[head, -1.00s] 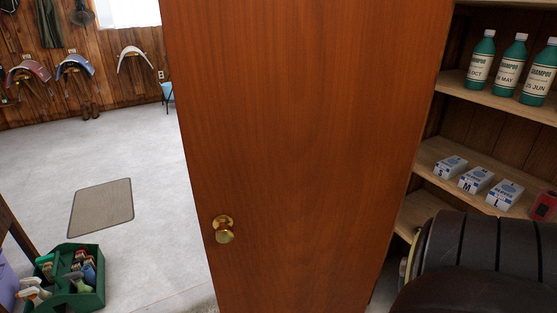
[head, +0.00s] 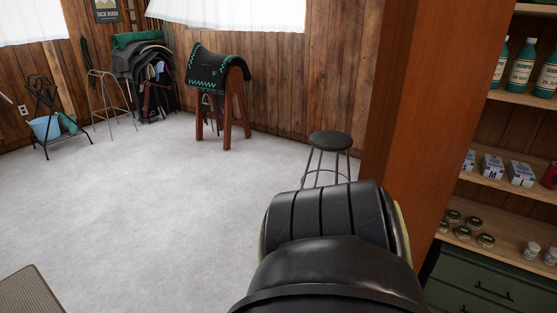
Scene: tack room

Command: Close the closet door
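The closet door (head: 430,120) is a tall reddish-brown wooden panel right of centre in the head view. It appears as a narrow, slanting upright strip, and the closet shelves (head: 520,190) show to its right, so it stands open. Its brass knob does not show. A black, ribbed link of one of my arms (head: 335,220) fills the lower middle and covers the lower left part of the door. Whether the arm touches the door cannot be told. Neither gripper shows.
Shampoo bottles (head: 522,68), small boxes (head: 492,166) and tins (head: 463,232) stand on the shelves, above green drawers (head: 480,285). A round black stool (head: 330,141) stands behind my arm. A saddle stand (head: 222,95) is farther back.

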